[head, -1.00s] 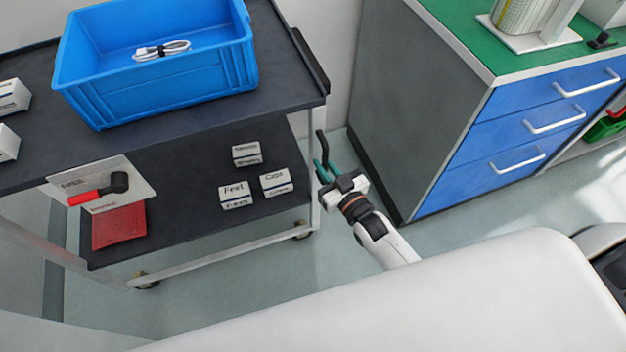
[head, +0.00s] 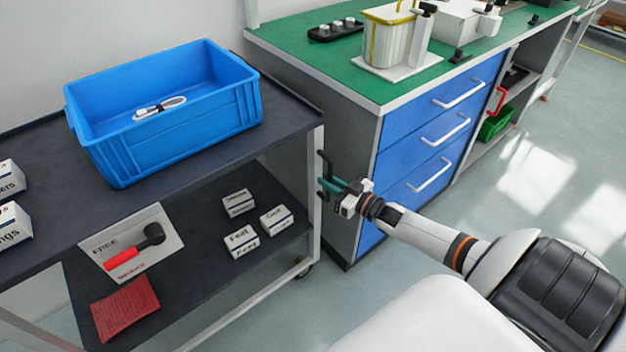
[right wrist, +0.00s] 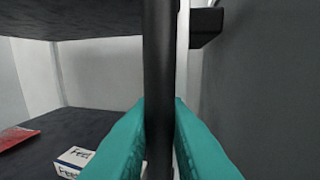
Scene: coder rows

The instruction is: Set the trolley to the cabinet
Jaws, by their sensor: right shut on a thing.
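The trolley (head: 60,245) is a dark two-shelf cart with pale posts, at the left in the head view. The cabinet (head: 352,165) has grey sides, blue drawers and a green top, and stands right of it. The trolley's right end is close to the cabinet's grey side; I cannot tell whether they touch. My right gripper (head: 338,188), with teal fingers, is shut on the black upright handle (head: 322,165) at the trolley's right end. In the right wrist view the handle (right wrist: 160,60) runs vertically between the fingers (right wrist: 160,135). My left gripper is not in view.
A blue crate (head: 105,150) holding a coiled white cable stands on the trolley's top. Small boxes (head: 242,240) and a red item (head: 125,307) lie on the lower shelf. Clear floor (head: 500,215) lies right of my arm.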

